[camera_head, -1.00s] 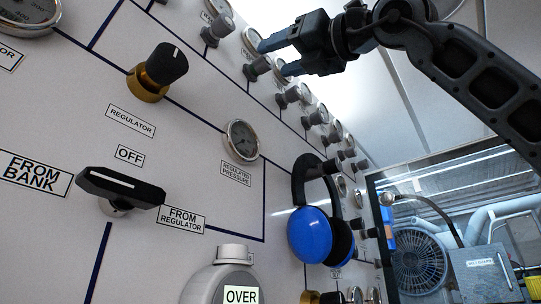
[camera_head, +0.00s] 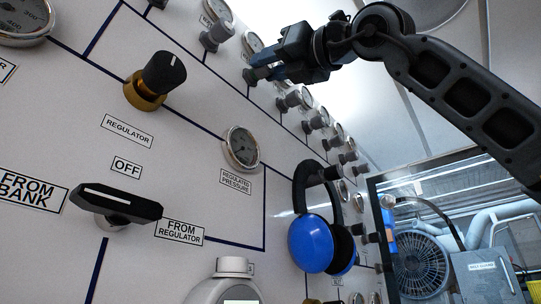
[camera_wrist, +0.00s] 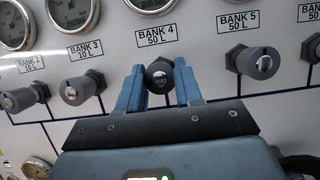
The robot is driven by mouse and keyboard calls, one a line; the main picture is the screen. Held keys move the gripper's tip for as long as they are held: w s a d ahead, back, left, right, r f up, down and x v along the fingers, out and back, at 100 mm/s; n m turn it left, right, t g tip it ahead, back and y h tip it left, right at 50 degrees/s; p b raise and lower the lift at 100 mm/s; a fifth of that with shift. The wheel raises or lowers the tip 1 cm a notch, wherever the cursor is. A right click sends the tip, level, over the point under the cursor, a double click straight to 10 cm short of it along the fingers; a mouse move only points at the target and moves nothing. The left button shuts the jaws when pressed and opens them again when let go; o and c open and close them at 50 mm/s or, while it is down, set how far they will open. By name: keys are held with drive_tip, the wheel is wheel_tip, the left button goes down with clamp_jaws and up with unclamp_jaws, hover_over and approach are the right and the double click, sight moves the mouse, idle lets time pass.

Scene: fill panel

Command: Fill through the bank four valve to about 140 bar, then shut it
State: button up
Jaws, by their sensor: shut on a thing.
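The bank four valve (camera_wrist: 158,73) is a dark knob under the label "BANK 4 50 L" (camera_wrist: 157,36) in the wrist view. My gripper (camera_wrist: 160,84) has its two blue fingers on either side of this knob, shut on it. In the head view my gripper (camera_head: 262,74) reaches the upper valve row from the right. The bank four gauge (camera_wrist: 150,3) is cut off at the top of the wrist view, so its reading is hidden. A regulated pressure gauge (camera_head: 241,147) shows in the head view, too small to read.
The bank 3 knob (camera_wrist: 77,90) and bank 5 knob (camera_wrist: 262,63) stand on either side. On the panel are a black regulator knob (camera_head: 163,74), a black selector handle (camera_head: 116,203) pointing between "FROM BANK" and "FROM REGULATOR", and hanging blue headphones (camera_head: 312,243).

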drive_tip(key=shift+c, duration=1.4)
drive_tip(key=shift+f+n+b, duration=0.1)
drive_tip(key=shift+n+b, duration=0.4)
drive_tip(key=shift+b, duration=0.05)
drive_tip(key=shift+n+g+y, duration=0.4)
drive_tip(key=shift+n+g, duration=0.1)
drive_tip(key=shift+n, duration=0.2)
drive_tip(key=o, duration=1)
drive_tip(key=shift+b+v, duration=1.65)
drive_tip(key=shift+v, duration=2.25)
